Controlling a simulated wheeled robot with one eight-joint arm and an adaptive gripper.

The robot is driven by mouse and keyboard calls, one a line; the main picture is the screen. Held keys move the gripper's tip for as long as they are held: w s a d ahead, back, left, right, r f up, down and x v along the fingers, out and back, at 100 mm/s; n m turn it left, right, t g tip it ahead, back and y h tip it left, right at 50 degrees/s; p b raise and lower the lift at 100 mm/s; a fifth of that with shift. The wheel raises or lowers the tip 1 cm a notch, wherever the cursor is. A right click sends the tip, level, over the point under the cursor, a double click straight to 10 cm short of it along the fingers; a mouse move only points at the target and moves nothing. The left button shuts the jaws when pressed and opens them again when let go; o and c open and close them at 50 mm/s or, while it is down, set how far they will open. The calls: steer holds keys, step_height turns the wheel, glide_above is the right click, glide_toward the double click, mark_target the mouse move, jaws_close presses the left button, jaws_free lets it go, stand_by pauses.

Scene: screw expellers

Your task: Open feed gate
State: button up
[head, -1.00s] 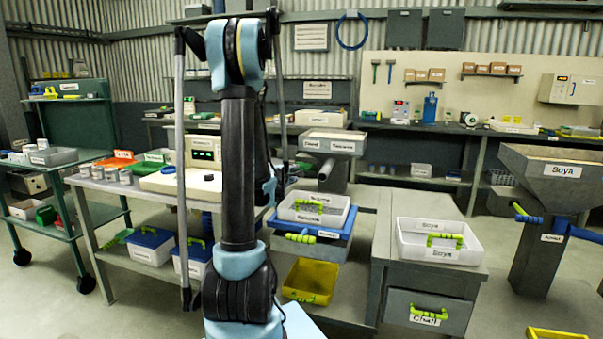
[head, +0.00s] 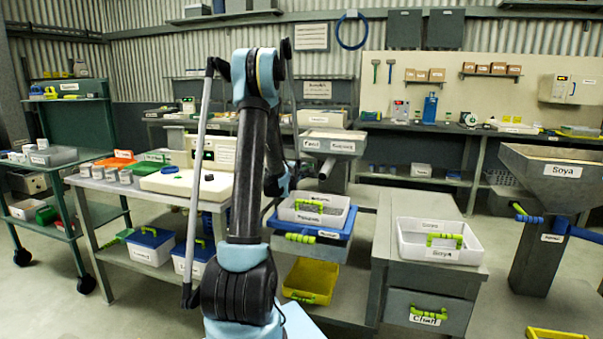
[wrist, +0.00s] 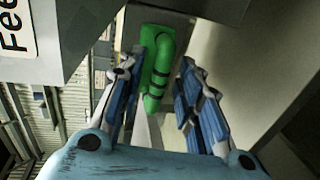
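A green handle (wrist: 155,70) shows in the wrist view, bent like an elbow and mounted on a grey surface. A partly visible label reading "Fee" (wrist: 15,28) is on a panel at its upper left. My gripper (wrist: 162,78) is open, with one blue-padded finger on each side of the handle. The fingers look apart from the handle, though I cannot tell whether the left one touches it. In the head view my arm hides the gripper and the handle. A grey labelled hopper (head: 340,136) stands just right of the arm there.
A white bin (head: 315,211) in a blue tray stands on the bench below the hopper. A white Soya tray (head: 415,245) sits on the cabinet (head: 392,285) to the right. A control box (head: 222,150) is behind my arm.

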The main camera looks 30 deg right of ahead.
steer(key=shift+w+d+f, duration=0.1)
steer(key=shift+w+d, duration=0.15)
steer(key=shift+c, duration=0.2)
jaws_close()
steer(key=shift+f+v, duration=0.2)
steer(key=shift+v, duration=0.85)
steer(key=shift+f+v, duration=0.2)
steer(key=shift+v, duration=0.85)
steer(key=shift+o, duration=0.2)
jaws_free()
steer(key=shift+s, duration=0.1)
steer(key=v, duration=1.1)
steer(key=shift+s+a+r, duration=0.15)
steer(key=shift+s+a, duration=0.05)
steer(key=shift+a, duration=0.1)
